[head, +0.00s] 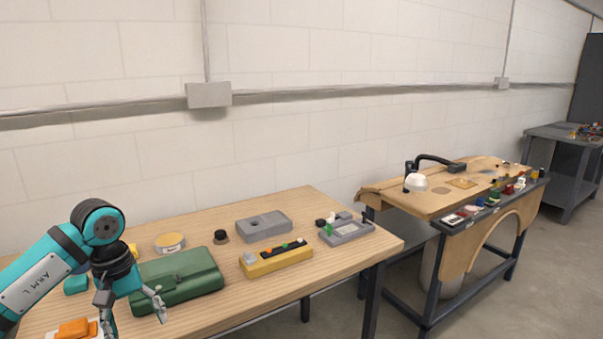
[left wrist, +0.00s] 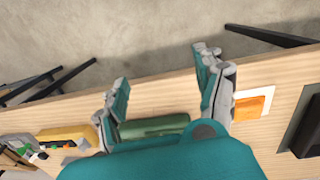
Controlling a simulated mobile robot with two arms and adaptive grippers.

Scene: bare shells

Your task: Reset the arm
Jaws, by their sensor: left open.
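My left arm, teal with black joints, comes in from the left in the head view. My left gripper (head: 136,309) hangs above the front left of the wooden table (head: 345,251), its fingers apart with nothing between them. In the left wrist view, the two fingers of the left gripper (left wrist: 161,82) are spread over the table's front edge. A green case (head: 180,284) lies just behind and right of the gripper. An orange block (head: 74,329) on a white square lies to its left, partly cut off by the frame. My right gripper is in neither view.
On the table stand a yellow tray (head: 276,263) with small parts, a grey block (head: 264,226), a grey fixture (head: 346,231), a round tin (head: 170,243) and a black knob (head: 221,237). A second bench (head: 448,204) with a lamp stands right. The table's front right is clear.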

